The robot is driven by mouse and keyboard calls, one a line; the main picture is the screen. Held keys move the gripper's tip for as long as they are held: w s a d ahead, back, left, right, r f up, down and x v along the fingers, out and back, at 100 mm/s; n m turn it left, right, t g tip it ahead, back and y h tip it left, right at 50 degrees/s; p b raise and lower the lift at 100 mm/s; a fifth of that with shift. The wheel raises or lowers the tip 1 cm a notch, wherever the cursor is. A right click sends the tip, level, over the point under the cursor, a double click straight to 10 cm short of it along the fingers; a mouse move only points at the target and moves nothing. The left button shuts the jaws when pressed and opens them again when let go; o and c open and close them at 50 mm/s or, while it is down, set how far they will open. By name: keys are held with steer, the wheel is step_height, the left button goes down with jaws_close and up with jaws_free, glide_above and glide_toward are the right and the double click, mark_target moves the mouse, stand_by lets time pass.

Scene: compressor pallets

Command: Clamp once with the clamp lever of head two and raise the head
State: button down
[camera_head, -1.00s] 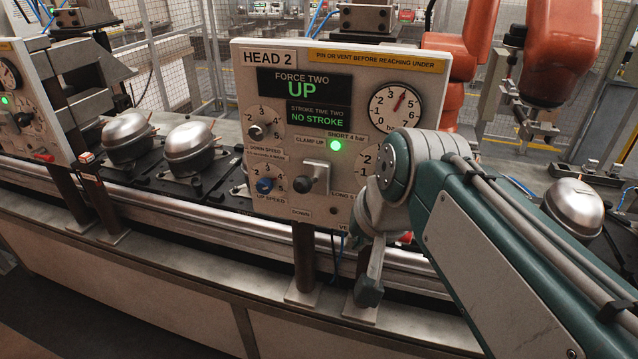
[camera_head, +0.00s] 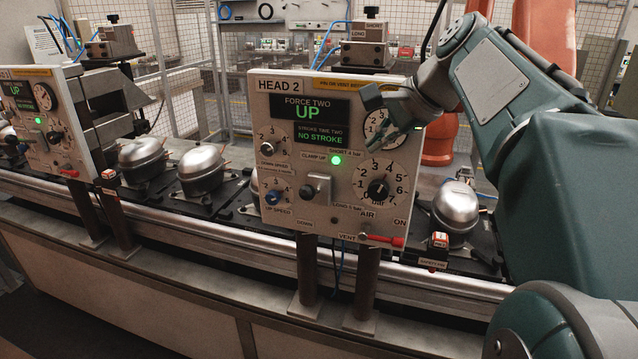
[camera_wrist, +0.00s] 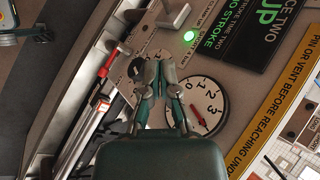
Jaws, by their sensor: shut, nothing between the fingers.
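The HEAD 2 panel (camera_head: 262,132) stands upright on two posts. Its display reads FORCE TWO UP and STROKE TIME TWO NO STROKE, and the clamp-up light (camera_head: 336,160) glows green. The clamp lever (camera_head: 308,192), a dark knob on a grey block, sits low in the panel's middle; its block is partly in view at the top of the wrist view (camera_wrist: 172,14). My gripper (camera_head: 386,116) is shut and empty in front of the upper right of the panel, apart from the lever. It covers part of the pressure gauge (camera_head: 374,127). My fingers also show in the wrist view (camera_wrist: 162,66).
A numbered air dial (camera_head: 379,188) and a red vent handle (camera_head: 381,240) are on the panel's lower right. Silver compressors (camera_head: 202,170) stand on the line behind. Another panel (camera_head: 65,145) stands at left and an orange robot arm (camera_head: 440,140) behind mine. The panel's left front is clear.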

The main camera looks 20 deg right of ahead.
mark_target(312, 192)
steer(key=shift+f, duration=0.1)
steer(key=shift+s+a+r+x, duration=0.15)
steer(key=shift+a+x, duration=0.3)
steer(key=shift+x, duration=1.65)
steer(key=shift+s+a+r+x, duration=0.1)
steer(key=shift+a+x, duration=0.3)
steer(key=shift+x, duration=1.75)
steer(key=shift+s+a+r+x, duration=0.15)
steer(key=shift+a+x, duration=0.3)
steer(key=shift+x, duration=1.65)
